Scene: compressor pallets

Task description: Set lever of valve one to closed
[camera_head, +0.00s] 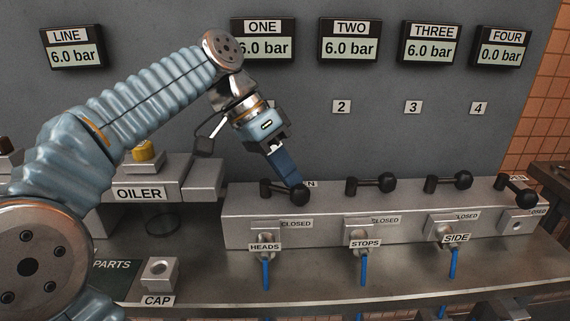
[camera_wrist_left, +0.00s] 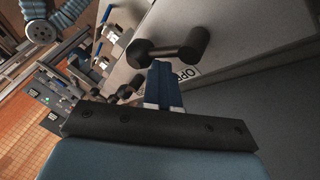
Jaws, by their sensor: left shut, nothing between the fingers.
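The lever of valve one (camera_head: 280,190) is a black bar with a round knob, lying roughly level and pointing right on the grey valve block (camera_head: 240,227). A label ending in "N" is partly hidden behind it; a "CLOSED" label (camera_head: 297,224) is below. My left gripper (camera_head: 292,180) points down with its blue fingers shut and empty, at the lever near its knob. In the left wrist view the lever (camera_wrist_left: 168,50) lies just beyond the fingertips (camera_wrist_left: 160,70); I cannot tell whether they touch. Gauge one (camera_head: 264,47) reads 6.0 bar, partly covered by my arm. My right gripper is not in view.
Levers two (camera_head: 368,185) and three (camera_head: 446,183) point right like lever one; lever four (camera_head: 517,189) slants down. Blue-handled taps (camera_head: 266,268) hang in front of the block. The oiler (camera_head: 150,185) stands left, with a cap block (camera_head: 158,272) below it.

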